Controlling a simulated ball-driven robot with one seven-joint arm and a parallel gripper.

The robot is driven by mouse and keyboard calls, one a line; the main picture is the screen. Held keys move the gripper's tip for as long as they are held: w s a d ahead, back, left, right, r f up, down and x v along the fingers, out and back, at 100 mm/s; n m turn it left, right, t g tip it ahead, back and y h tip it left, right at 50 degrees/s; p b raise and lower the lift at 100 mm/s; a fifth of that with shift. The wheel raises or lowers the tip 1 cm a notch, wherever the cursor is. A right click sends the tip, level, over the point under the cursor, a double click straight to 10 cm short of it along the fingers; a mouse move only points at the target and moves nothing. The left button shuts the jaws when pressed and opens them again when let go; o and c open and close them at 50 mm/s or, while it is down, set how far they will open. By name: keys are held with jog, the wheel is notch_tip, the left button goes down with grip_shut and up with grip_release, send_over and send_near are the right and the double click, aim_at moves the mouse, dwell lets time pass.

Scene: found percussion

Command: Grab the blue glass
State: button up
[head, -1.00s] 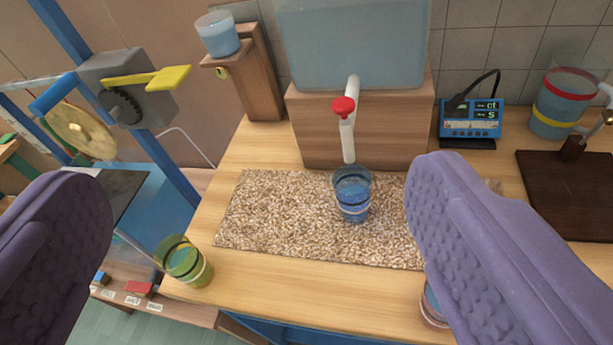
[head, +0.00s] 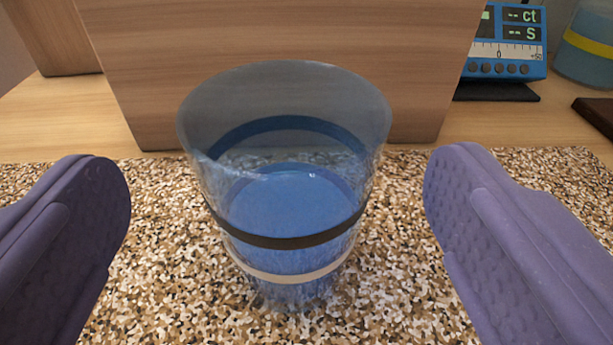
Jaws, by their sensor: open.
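The blue glass (head: 290,205) stands upright on a speckled tan mat (head: 400,285), in the middle of the head view. It is clear, with blue liquid in its lower part, a dark band and a pale band around it. My gripper (head: 277,200) is open, with one purple padded finger on each side of the glass. A gap shows between the glass and each finger, so neither appears to touch it. The glass seems to lie between or just beyond the fingertips; I cannot tell the exact depth.
A wooden block (head: 290,35) stands close behind the glass. A blue meter (head: 508,40) with a small display is at the back right, beside a container with a yellow band (head: 590,45). A dark board edge (head: 597,115) shows at the right. The mat around the glass is clear.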

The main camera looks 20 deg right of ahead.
aim_at(285, 95)
jog(key=b+x, duration=0.1)
jog(key=x, duration=0.3)
jog(key=shift+w+d+r, duration=0.1)
jog(key=shift+w+d, duration=0.2)
jog(key=shift+w, duration=0.05)
jog(key=c, duration=1.4)
jog(key=shift+r, duration=0.2)
jog(key=s+r+p, duration=0.1)
jog(key=s+p, duration=0.1)
jog(key=s, duration=0.3)
jog(key=s+r+p, duration=0.2)
jog(key=s+p, duration=0.1)
jog(key=s, duration=0.2)
jog(key=s+a+r+p, duration=0.1)
jog(key=s+p, duration=0.1)
jog(key=s, duration=0.3)
jog(key=shift+s+r, duration=0.35)
jog(key=shift+s, duration=0.05)
